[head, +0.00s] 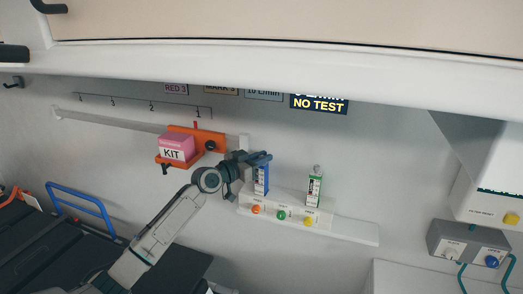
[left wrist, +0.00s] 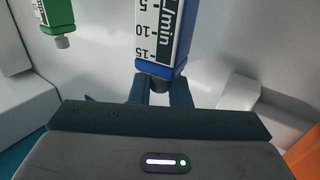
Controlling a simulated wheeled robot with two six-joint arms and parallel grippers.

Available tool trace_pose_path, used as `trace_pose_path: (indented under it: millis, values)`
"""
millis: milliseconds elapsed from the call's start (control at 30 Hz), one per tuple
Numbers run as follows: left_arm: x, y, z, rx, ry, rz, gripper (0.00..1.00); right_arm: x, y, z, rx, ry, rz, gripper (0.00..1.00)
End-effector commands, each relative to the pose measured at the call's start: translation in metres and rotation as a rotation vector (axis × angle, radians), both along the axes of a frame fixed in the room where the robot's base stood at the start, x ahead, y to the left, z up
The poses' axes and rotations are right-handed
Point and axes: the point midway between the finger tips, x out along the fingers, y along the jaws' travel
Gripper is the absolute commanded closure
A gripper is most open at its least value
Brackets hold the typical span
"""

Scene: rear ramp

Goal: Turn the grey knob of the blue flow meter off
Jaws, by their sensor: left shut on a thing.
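The blue flow meter (head: 262,181) stands upright on the white wall rail, partly hidden by my left gripper (head: 261,158). In the left wrist view the blue flow meter (left wrist: 163,40) shows its white scale, seen upside down against the head view. Its grey knob (left wrist: 156,82) sits between the two fingers of my left gripper (left wrist: 162,93), which is shut on it. In the head view the knob is hidden by the gripper. The knob's turned position cannot be read. My right gripper is not in view.
A green flow meter (head: 315,190) stands to the right, apart from the gripper. Orange, green and yellow outlets line the white rail (head: 350,232) below. An orange bracket (head: 207,141) with a pink KIT box (head: 176,148) is on the left. A cabinet overhangs above.

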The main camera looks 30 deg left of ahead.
Motion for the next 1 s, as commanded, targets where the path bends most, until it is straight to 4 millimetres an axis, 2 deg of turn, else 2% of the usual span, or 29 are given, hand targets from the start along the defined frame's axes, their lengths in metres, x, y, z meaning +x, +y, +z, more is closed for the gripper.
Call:
trace_pose_path:
  millis: [33, 200, 500, 767, 1000]
  values:
    - [0.0, -0.001, 0.005, -0.002, 0.002, 0.024, 1.0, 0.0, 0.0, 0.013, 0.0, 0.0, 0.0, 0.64]
    - [0.0, -0.002, 0.005, -0.002, 0.002, 0.11, 1.0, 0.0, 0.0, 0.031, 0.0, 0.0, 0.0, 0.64]
    - [0.0, -0.002, 0.002, -0.001, 0.001, 0.262, 1.0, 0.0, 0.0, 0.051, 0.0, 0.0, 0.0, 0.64]
    - [0.0, -0.002, -0.001, -0.002, 0.001, 0.396, 1.0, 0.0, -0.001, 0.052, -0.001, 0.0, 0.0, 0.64]
    - [0.0, -0.002, -0.003, -0.003, -0.001, 0.531, 1.0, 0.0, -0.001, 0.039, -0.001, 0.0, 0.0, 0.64]
